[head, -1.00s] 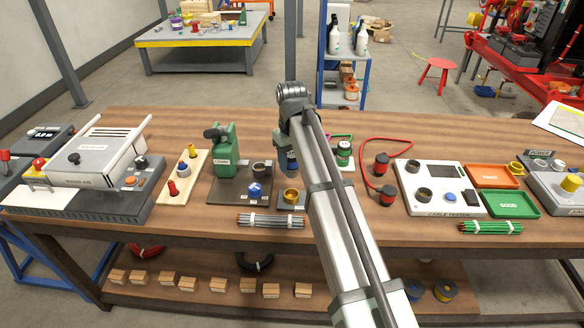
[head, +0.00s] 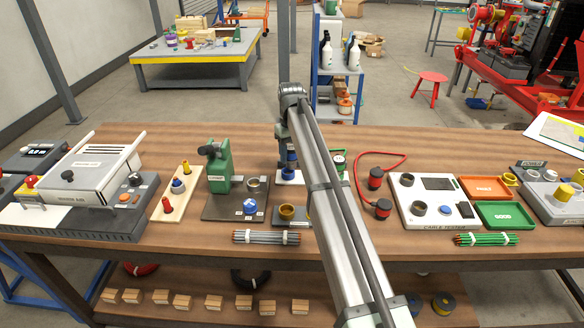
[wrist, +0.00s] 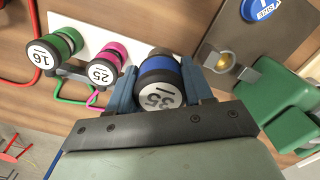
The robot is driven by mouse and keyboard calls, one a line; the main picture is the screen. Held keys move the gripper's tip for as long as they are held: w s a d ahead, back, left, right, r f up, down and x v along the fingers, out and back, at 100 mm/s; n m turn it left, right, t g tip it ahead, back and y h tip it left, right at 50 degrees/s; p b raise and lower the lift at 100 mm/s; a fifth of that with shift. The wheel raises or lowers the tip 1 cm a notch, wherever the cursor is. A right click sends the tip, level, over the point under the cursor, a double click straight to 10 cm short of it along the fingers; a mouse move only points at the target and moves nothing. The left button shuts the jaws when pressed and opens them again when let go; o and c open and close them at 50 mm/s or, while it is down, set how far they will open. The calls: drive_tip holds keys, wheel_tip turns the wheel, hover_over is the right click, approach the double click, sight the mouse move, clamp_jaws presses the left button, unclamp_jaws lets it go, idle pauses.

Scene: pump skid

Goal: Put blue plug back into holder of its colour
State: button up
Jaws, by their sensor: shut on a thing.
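The blue plug (wrist: 160,80) has a black body, a blue band and a white end marked 35. In the wrist view my gripper (wrist: 160,92) is shut on it, one finger on each side. The plug is over or at the right end of the white holder board (wrist: 125,30); its lower end is hidden, so I cannot tell whether it is seated. The pink plug marked 25 (wrist: 102,72) and the green plug marked 16 (wrist: 57,52) stand beside it to the left. In the head view the blue plug (head: 291,156) shows partly behind my arm.
Left of the board stands a green press (head: 219,165) on a dark plate with a blue knob (head: 250,207).

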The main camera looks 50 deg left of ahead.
drive_tip(key=shift+n, duration=0.3)
drive_tip(key=w+a, duration=0.2)
drive_tip(key=a, duration=0.1)
drive_tip(key=w+a, duration=0.1)
drive_tip(key=a, duration=0.1)
drive_tip(key=shift+r, duration=0.2)
drive_tip(key=shift+f, duration=0.1)
drive_tip(key=shift+f, duration=2.55)
drive_tip(key=shift+f, duration=1.75)
drive_tip(key=o, duration=1.2)
drive_tip(key=shift+o, duration=0.2)
drive_tip(key=shift+r, duration=0.1)
